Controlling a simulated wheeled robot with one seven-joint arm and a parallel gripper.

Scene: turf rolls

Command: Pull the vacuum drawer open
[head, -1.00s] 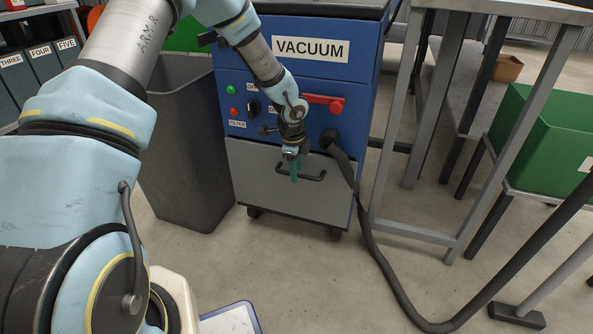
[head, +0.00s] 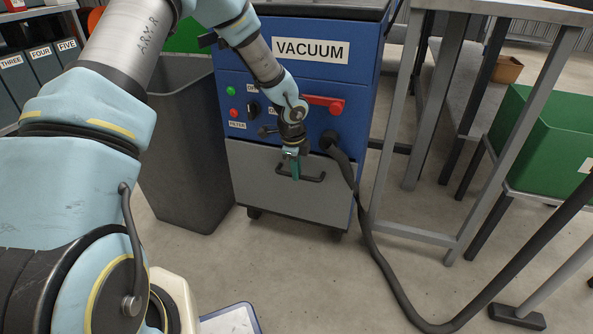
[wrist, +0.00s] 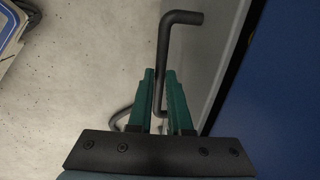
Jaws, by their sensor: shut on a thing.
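The vacuum (head: 350,75) is a blue cabinet with a "VACUUM" label, in the middle of the head view. Its grey drawer (head: 265,195) is the lower front panel and looks closed, flush with the cabinet. A dark bar handle (head: 313,179) is fixed across the upper part of the drawer front. My gripper (head: 295,172), with green fingers, points down at the handle and is shut on it. In the wrist view, the handle (wrist: 163,75) runs between the two green fingers (wrist: 160,100). The fingers hide part of the handle.
A dark hose (head: 370,240) runs from the cabinet's right side down across the floor. A grey bin (head: 185,150) stands close at the left. A metal table frame (head: 400,120) and green crate (head: 545,140) are at the right. The floor before the drawer (head: 300,270) is clear.

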